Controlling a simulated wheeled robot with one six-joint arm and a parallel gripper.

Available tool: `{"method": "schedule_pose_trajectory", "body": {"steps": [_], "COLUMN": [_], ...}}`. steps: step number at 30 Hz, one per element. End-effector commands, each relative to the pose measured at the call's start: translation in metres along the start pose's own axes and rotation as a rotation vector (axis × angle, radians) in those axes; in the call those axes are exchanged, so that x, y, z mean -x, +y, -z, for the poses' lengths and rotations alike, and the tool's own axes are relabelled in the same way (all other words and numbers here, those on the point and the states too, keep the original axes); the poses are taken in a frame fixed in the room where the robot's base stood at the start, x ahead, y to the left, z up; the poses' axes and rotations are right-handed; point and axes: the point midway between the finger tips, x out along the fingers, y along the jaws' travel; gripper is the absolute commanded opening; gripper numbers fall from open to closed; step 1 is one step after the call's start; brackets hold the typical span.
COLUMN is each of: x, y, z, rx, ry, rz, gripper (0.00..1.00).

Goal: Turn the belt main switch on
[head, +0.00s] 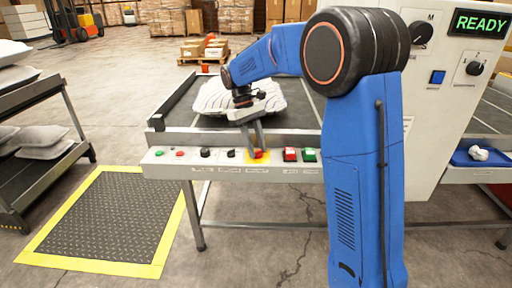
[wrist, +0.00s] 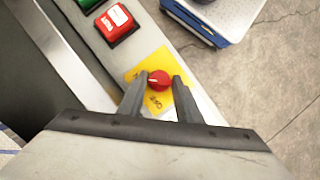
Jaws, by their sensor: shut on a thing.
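The belt main switch (wrist: 158,81) is a small round red knob with a pale pointer line, on a yellow plate (wrist: 153,66) in the wrist view. In the head view the red knob (head: 259,155) sits on the pale control strip along the belt's front edge. My gripper (wrist: 157,92) reaches down to the knob, with one dark finger on each side of it. It is shut on the knob. In the head view my gripper (head: 257,148) points down at the strip. The lettering on the plate is too small to read surely.
A red button (head: 290,154) and a green button (head: 309,154) sit right of the knob, black knobs (head: 205,152) to its left. A striped pillow (head: 214,97) lies on the belt behind my gripper. A cabinet with a READY display (head: 481,23) stands at right.

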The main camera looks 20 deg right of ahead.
Motion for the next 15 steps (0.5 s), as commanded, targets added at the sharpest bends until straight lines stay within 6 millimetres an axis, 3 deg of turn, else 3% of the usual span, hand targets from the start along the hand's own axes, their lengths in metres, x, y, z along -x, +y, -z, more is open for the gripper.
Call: {"method": "schedule_pose_trajectory", "body": {"steps": [13,14,15], "x": [0.0006,0.0006,0.0006], "y": [0.0,0.0,0.0], "z": [0.0006,0.0006,0.0005], "rx": [-0.009,-0.009,-0.009], "ry": [0.002,0.002,0.002], "rz": [0.003,0.003,0.003], "gripper": [0.09,0.36,0.45]}}
